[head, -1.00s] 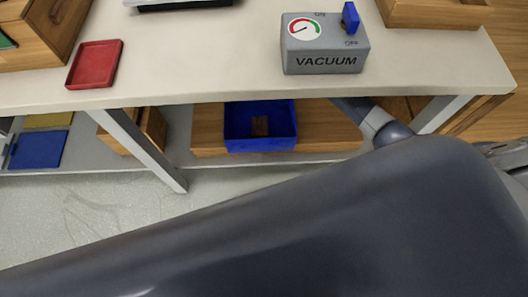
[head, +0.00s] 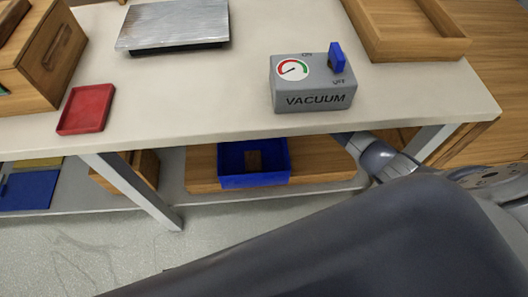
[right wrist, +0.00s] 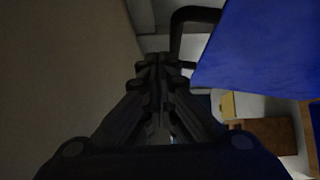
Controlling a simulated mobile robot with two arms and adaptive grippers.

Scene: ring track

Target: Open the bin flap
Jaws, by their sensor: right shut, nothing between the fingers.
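A blue open-topped bin (head: 254,182) stands on the wooden shelf board under the table in the head view. A small brown thing shows inside it. In the right wrist view a large blue surface (right wrist: 268,48) fills the upper right, with a black bar-like handle (right wrist: 177,32) beside it; I cannot tell whether this surface is the flap. My right gripper (right wrist: 158,62) is shut and empty, just left of the blue surface and below the black bar. Whether it touches either is unclear. In the head view my right arm passes under the table and its gripper is hidden. My left gripper is out of view.
On the table stand a grey vacuum box (head: 312,82) with a blue switch, a red tray (head: 86,109), a metal plate (head: 174,22) and a wooden tray (head: 408,50). A table leg (head: 132,190) stands left of the bin. A beige surface (right wrist: 60,70) lies close left of my right gripper.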

